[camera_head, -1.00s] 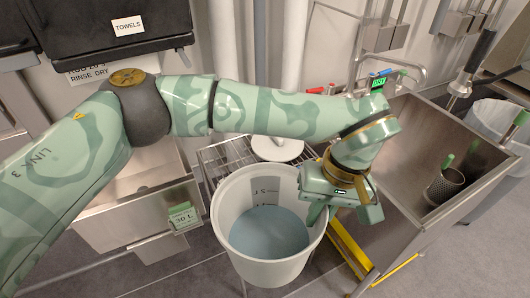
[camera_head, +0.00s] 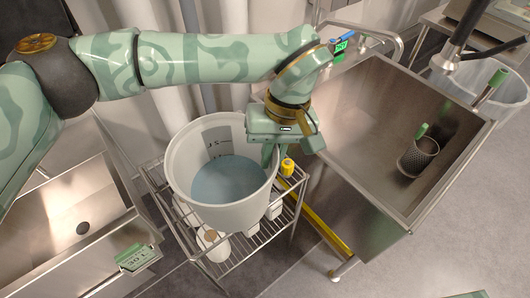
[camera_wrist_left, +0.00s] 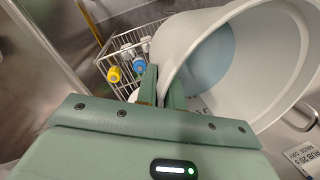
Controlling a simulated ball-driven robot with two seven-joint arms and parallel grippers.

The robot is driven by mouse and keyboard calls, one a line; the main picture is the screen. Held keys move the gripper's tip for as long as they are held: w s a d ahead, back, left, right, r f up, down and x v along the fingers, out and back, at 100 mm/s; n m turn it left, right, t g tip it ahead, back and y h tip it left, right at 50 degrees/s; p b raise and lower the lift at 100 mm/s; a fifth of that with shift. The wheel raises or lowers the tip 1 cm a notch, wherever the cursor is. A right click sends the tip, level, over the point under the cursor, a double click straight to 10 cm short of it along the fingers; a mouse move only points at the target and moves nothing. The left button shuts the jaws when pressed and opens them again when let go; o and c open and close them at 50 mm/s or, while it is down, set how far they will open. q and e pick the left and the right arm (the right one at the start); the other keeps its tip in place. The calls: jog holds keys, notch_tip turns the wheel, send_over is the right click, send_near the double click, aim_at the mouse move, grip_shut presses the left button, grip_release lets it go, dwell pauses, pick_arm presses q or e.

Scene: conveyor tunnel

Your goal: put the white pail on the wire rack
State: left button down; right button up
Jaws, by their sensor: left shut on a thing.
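The white pail (camera_head: 222,205), with bluish contents inside, is upright in the head view. My left gripper (camera_head: 271,152) is shut on the right side of its rim. The wrist view shows the fingers (camera_wrist_left: 160,88) at the wall of the pail (camera_wrist_left: 190,38). The wire rack (camera_head: 258,240) is beneath the pail in the head view, and the pail hides much of it. I cannot tell whether the pail touches the rack. The rack also shows beyond the fingers in the wrist view (camera_wrist_left: 103,64). My right gripper is not in view.
White bottles (camera_head: 214,243) stand in the rack, and a yellow-capped one (camera_head: 287,167) is at its right. A steel sink (camera_head: 345,130) with a dark mesh cup (camera_head: 418,157) is close on the right. Another steel basin (camera_head: 60,215) is on the left.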

aim_at(222, 169)
pick_arm(q)
jog(key=w+a+f, duration=0.1)
jog(key=a, duration=0.1)
jog(key=w+a+f, duration=0.1)
jog(key=a, duration=0.1)
jog(key=w+a+f, duration=0.1)
jog(key=w+a, duration=0.1)
jog(key=shift+f+b, duration=0.15)
jog(key=shift+b, duration=0.2)
jog(key=a+f, duration=0.1)
jog(key=w+a+f+b, duration=0.1)
jog(key=a+f, duration=0.1)
jog(key=w+a+f, duration=0.1)
jog(key=f, duration=0.1)
jog(key=shift+w+a+f, duration=0.15)
jog(key=shift+a+f, duration=0.05)
jog(key=shift+a, duration=0.05)
jog(key=shift+w+b+x, duration=0.2)
jog(key=shift+b+x, duration=0.2)
jog(key=shift+x, duration=0.55)
jog(key=shift+w+b+x, duration=0.2)
jog(key=shift+b+x, duration=0.2)
jog(key=shift+x, duration=0.55)
jog(key=shift+d, duration=0.1)
jog(key=shift+s, duration=0.1)
jog(key=c, duration=1.7)
grip_release()
jog(key=shift+f, duration=0.1)
jog(key=shift+o, duration=0.9)
